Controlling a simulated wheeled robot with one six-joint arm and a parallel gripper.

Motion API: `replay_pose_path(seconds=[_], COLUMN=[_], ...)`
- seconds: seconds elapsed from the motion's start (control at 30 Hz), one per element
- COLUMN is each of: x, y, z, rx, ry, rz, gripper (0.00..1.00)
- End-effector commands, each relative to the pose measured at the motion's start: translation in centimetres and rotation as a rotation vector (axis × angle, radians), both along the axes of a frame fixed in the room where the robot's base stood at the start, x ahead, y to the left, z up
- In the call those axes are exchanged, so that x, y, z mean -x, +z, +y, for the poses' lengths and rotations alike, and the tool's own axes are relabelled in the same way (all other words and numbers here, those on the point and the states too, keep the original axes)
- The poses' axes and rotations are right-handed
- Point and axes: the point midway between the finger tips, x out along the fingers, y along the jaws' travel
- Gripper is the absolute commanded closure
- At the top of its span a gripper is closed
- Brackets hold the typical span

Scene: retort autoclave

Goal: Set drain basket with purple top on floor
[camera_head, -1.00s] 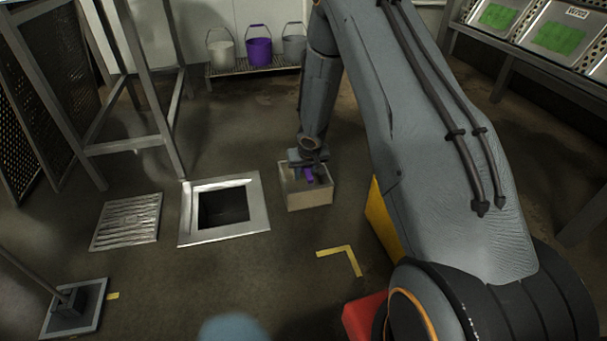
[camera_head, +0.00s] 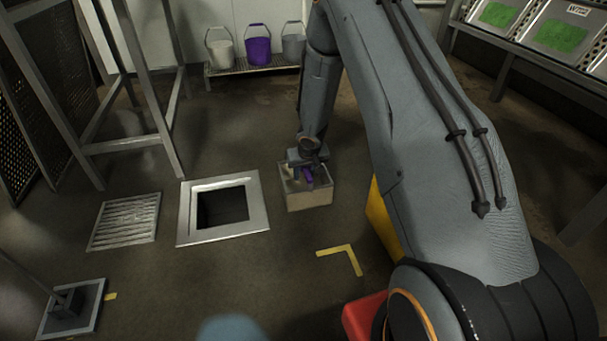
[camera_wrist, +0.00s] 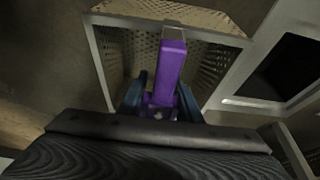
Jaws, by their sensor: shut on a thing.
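The drain basket (camera_head: 309,198) is a pale box with perforated walls and a purple top bar. In the head view it is just right of the open drain, low at floor level; I cannot tell whether its base touches the floor. In the wrist view its metal rim (camera_wrist: 97,55) and purple bar (camera_wrist: 171,65) show close up. My gripper (camera_wrist: 160,98) is shut on the purple bar, with one dark blue finger on each side. In the head view my gripper (camera_head: 307,172) is over the basket and partly hides its inside.
The square drain opening (camera_head: 253,205) is left of the basket, with a slatted grate (camera_head: 124,222) beside it. A yellow corner mark (camera_head: 345,251) lies on clear floor in front. Several buckets (camera_head: 258,50) stand on a rack at the back. A metal frame (camera_head: 165,125) stands at left.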

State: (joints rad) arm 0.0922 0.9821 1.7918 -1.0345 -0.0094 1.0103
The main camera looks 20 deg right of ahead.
Motion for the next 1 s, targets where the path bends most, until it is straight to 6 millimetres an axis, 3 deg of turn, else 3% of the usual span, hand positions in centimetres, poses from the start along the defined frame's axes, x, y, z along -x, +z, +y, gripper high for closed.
replay_pose_path(seconds=[0.57, 0.6, 0.7, 0.9, 1.0], x=[-0.06, -0.05, -0.04, -0.01, 0.07], y=[-0.33, -0.3, -0.3, -0.33, -0.41], z=[0.0, 0.0, 0.0, -0.01, -0.01], rx=[0.0, 0.0, 0.0, 0.0, 0.0], ry=[0.0, 0.0, 0.0, 0.0, 0.0], rz=[-0.001, -0.001, -0.001, 0.0, 0.001], gripper=[1.0, 0.64, 0.47, 0.47, 0.32])
